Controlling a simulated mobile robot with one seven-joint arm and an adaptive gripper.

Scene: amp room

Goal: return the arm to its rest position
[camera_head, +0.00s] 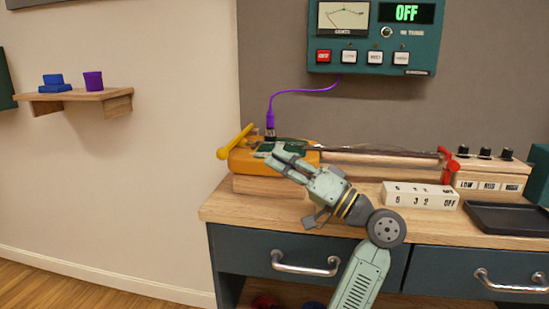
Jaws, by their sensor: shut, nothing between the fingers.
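My gripper (274,156) reaches up and left over the wooden worktop (222,208). Its shut fingers hang over or near the yellow-orange unit with a green top (245,161); I cannot tell whether they touch it. Nothing shows between the fingers. My arm comes up from the bottom of the picture in front of the drawers. It hides part of the unit and the worktop. A purple cable (300,91) runs from a plug (270,118) standing on the unit up to the wall panel.
A teal panel (340,55) on the wall reads OFF. A white block with numbers (420,195), a knob box (487,173) and a black tray (512,218) stand at the right. Drawer handles (305,264) stick out in front. A wall shelf (100,97) is at the left.

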